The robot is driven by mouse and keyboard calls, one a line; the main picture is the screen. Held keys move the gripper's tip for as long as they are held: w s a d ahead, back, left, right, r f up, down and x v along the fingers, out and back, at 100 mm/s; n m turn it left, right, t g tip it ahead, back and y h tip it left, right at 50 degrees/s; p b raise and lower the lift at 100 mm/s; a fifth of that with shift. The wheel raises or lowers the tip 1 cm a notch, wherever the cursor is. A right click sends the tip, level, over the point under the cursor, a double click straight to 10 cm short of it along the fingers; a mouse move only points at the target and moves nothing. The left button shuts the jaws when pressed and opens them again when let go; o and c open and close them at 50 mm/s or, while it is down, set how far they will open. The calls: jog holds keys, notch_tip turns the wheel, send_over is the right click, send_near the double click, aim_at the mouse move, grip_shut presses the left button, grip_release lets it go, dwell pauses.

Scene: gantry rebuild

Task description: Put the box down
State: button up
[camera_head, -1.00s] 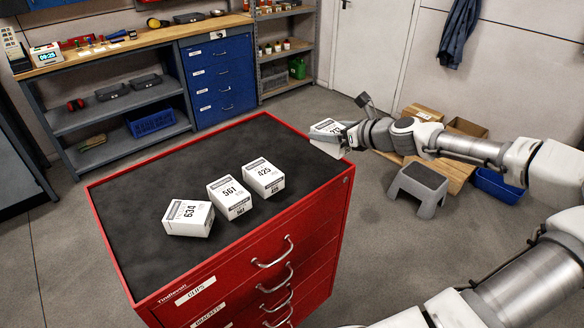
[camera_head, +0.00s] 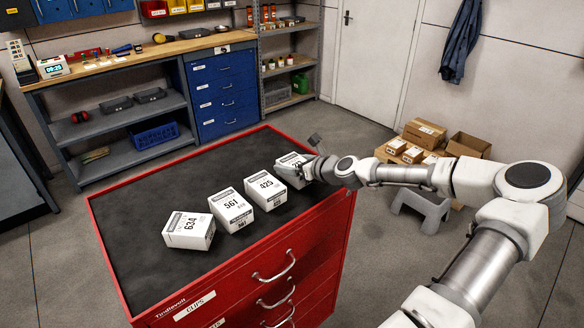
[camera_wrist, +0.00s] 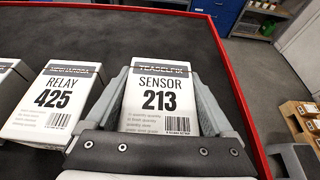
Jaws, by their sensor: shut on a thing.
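My gripper (camera_head: 313,168) is shut on a white box (camera_head: 291,164) at the right end of a row of boxes, over the black top (camera_head: 130,218) of the red drawer cabinet (camera_head: 345,210). In the wrist view the held box (camera_wrist: 160,90) reads "SENSOR 213", with one finger on each side. Boxes 561 (camera_head: 231,208) and 634 (camera_head: 189,230) lie further left. The underside of the held box is hidden, so I cannot tell whether it touches the top.
The back and left of the cabinet top are clear. A raised red rim (camera_wrist: 222,60) runs right of the held box. A workbench (camera_head: 120,62) and blue drawers (camera_head: 222,90) stand behind.

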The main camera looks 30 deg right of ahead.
jog(key=shift+f, duration=0.5)
jog(key=shift+f, duration=0.1)
jog(key=o, duration=1.4)
jog(key=shift+f, duration=0.1)
jog(key=shift+s+r, duration=0.1)
jog(key=shift+r, duration=0.15)
jog(key=v, duration=1.1)
jog(key=shift+s+p, duration=0.4)
jog(key=shift+r, duration=0.1)
